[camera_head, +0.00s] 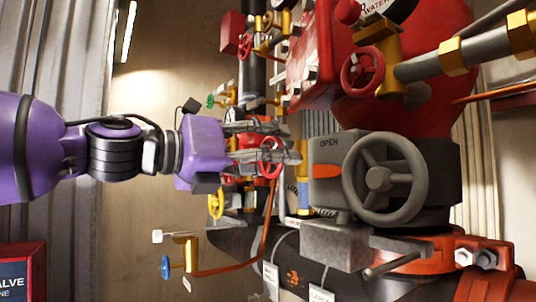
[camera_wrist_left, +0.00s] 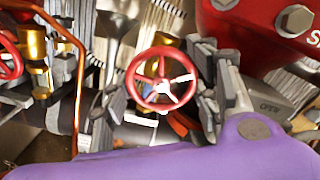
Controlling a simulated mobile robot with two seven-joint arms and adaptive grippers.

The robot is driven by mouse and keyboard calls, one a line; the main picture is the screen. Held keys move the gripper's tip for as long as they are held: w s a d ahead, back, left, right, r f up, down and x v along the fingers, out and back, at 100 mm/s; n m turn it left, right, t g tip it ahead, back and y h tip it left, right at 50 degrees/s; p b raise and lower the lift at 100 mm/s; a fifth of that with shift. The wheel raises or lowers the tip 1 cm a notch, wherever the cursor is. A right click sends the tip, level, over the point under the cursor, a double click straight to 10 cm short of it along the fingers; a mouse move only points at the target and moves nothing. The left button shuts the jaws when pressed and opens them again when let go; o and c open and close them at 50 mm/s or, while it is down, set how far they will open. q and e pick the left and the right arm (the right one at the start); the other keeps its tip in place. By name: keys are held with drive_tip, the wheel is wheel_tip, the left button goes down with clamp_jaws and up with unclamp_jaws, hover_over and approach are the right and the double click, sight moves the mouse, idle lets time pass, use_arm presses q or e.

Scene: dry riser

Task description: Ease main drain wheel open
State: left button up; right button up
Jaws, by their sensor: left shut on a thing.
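A small red handwheel (camera_head: 271,156), which I take to be the main drain wheel, sits at the tips of my left gripper (camera_head: 288,145) in the head view. In the left wrist view, the red wheel (camera_wrist_left: 161,79) with pale spokes lies between the two fingers of my left gripper (camera_wrist_left: 165,95), which is shut on its rim. The finger pads partly hide the wheel in the head view. My right gripper is not in view.
A large grey handwheel (camera_head: 384,178) and a grey box marked OPEN (camera_head: 328,168) stand right of the gripper. Another red wheel (camera_head: 362,72), a green handle (camera_head: 211,101), a yellow wheel (camera_head: 216,204) and a blue knob (camera_head: 165,267) surround it. Pipes crowd the right side.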

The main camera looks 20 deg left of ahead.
use_arm(q)
drive_tip(key=shift+f+n+p, duration=0.15)
drive_tip(key=shift+n+p, duration=0.15)
drive_tip(key=shift+n, duration=2.3)
drive_tip(key=o, duration=1.2)
drive_tip(key=shift+c, duration=0.2)
drive_tip(key=shift+s, duration=0.15)
drive_tip(key=v, duration=1.1)
drive_tip(key=shift+s+a, duration=0.25)
drive_tip(key=shift+a, duration=0.05)
